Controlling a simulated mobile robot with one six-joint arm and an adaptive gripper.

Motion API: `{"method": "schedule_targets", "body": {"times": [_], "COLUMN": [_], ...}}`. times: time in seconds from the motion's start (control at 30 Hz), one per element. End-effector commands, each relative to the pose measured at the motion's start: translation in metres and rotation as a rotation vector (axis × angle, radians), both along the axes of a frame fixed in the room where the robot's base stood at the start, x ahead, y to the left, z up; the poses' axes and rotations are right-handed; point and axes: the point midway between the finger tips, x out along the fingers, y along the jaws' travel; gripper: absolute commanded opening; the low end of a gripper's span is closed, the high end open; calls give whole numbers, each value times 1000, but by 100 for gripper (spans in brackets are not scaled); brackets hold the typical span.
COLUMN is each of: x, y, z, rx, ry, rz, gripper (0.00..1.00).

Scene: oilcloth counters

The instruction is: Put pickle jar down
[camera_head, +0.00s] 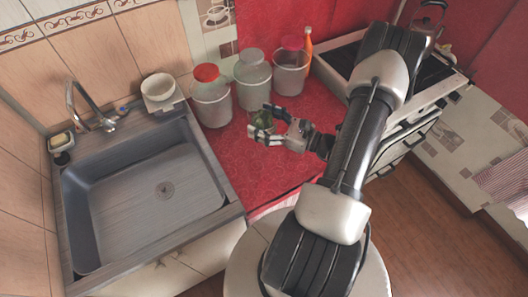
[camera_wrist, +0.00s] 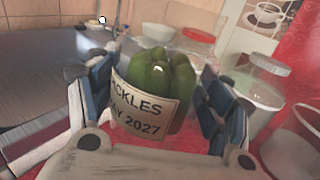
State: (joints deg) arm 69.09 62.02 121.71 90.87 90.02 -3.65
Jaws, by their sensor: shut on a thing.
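The pickle jar (camera_wrist: 146,108) shows green peppers and a cream label reading "...CKLES" and "...AY 2027" in the wrist view. It stands roughly upright between the blue-padded fingers of my gripper (camera_wrist: 160,112), which is shut on it. In the head view my gripper (camera_head: 265,128) is over the red oilcloth counter (camera_head: 248,168), in front of the canisters. There the jar (camera_head: 262,117) is a small dark green patch, largely hidden by the fingers. I cannot tell whether its base touches the counter.
The stove (camera_head: 440,75) is right. The red counter's front is clear.

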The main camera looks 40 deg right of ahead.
Motion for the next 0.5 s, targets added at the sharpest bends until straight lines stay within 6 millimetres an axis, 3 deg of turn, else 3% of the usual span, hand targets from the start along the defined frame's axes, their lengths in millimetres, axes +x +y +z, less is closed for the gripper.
{"method": "schedule_targets", "body": {"times": [0.03,0.3,0.5], "x": [0,0,1], "y": [0,0,0], "z": [-19,-86,-114], "rx": [4,2,-1], "ry": [-1,-2,-4], "rz": [0,0,0], "gripper": [21,21,21]}}
